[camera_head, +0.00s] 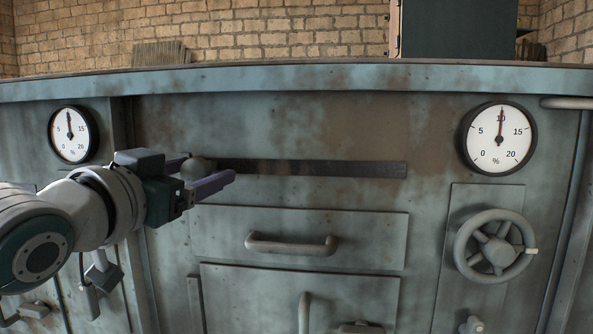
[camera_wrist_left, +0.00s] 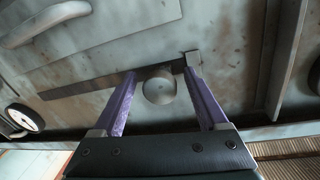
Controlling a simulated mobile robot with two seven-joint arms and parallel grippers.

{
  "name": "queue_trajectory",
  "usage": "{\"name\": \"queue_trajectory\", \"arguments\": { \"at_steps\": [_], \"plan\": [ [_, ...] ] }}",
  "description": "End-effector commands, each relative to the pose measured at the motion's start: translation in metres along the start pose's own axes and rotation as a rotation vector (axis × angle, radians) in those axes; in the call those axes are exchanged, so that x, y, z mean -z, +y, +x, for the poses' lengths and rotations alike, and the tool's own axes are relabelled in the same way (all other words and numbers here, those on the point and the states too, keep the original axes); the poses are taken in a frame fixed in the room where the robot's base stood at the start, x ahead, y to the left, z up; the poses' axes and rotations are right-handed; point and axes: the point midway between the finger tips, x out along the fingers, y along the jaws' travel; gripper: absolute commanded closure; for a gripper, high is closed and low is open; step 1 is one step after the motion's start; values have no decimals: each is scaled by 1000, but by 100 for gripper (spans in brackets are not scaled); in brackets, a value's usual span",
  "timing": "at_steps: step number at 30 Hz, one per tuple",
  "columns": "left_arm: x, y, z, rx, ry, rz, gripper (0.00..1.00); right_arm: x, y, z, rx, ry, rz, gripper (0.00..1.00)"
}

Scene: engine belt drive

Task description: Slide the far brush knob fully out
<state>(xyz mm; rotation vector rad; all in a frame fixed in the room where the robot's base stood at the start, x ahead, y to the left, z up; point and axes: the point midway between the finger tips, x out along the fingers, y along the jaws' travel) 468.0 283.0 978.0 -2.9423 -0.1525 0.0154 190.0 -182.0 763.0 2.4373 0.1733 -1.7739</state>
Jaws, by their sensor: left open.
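A round grey knob (camera_head: 199,168) sits near the left end of a dark horizontal slot (camera_head: 320,168) in the blue-grey metal panel. My left gripper (camera_head: 208,176) is at the knob, with its purple fingers reaching toward the panel. In the left wrist view the knob (camera_wrist_left: 159,88) lies between the two open fingers (camera_wrist_left: 163,90), with a visible gap on both sides. The slot (camera_wrist_left: 85,83) runs off to the left there, and a small bracket (camera_wrist_left: 192,58) marks its near end. My right gripper is not in view.
A drawer handle (camera_head: 291,246) juts out below the slot. Two round dials, one at left (camera_head: 70,135) and one at right (camera_head: 499,138), flank the panel. A handwheel (camera_head: 495,246) stands out at lower right. The panel face right of the knob along the slot is clear.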

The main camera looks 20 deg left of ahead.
Motion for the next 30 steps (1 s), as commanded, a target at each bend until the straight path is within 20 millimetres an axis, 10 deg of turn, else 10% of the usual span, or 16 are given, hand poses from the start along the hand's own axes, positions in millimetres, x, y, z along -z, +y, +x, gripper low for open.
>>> {"name": "queue_trajectory", "arguments": {
  "at_steps": [22, 30],
  "plan": [
    [0, 0, 0, 0, 0, 0, 100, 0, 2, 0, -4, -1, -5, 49],
    [0, 0, 0, 0, 0, -1, 100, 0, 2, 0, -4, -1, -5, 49]
  ]
}}
